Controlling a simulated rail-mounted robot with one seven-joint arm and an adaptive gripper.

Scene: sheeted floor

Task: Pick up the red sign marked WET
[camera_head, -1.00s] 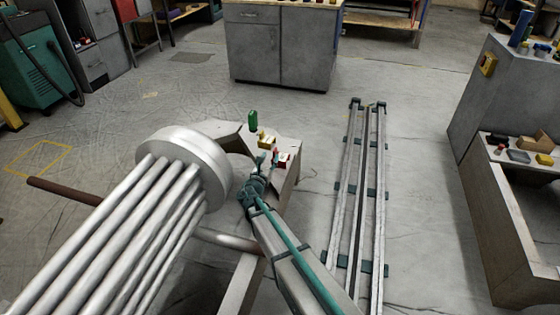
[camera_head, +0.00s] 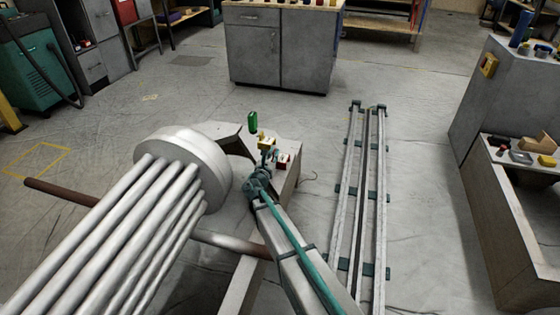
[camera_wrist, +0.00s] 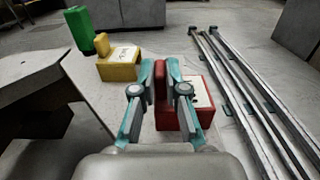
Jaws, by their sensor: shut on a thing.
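The red sign is a red block with a white label on top and an upright red grip; it shows in the wrist view (camera_wrist: 200,94) and in the head view (camera_head: 284,160). It sits at the right edge of a grey bench. The lettering on its label is too small to read. My gripper (camera_wrist: 161,68) has its two teal fingers on either side of the upright grip, shut on it. In the head view my gripper (camera_head: 268,154) is just left of the red block. The block appears to rest on the bench.
A yellow block (camera_wrist: 120,67) with a white label and a green piece (camera_wrist: 80,28) stand left of the red sign on the bench (camera_wrist: 88,105). Long metal rails (camera_head: 366,200) lie to the right. A large cylinder with rods (camera_head: 185,150) stands left of my arm.

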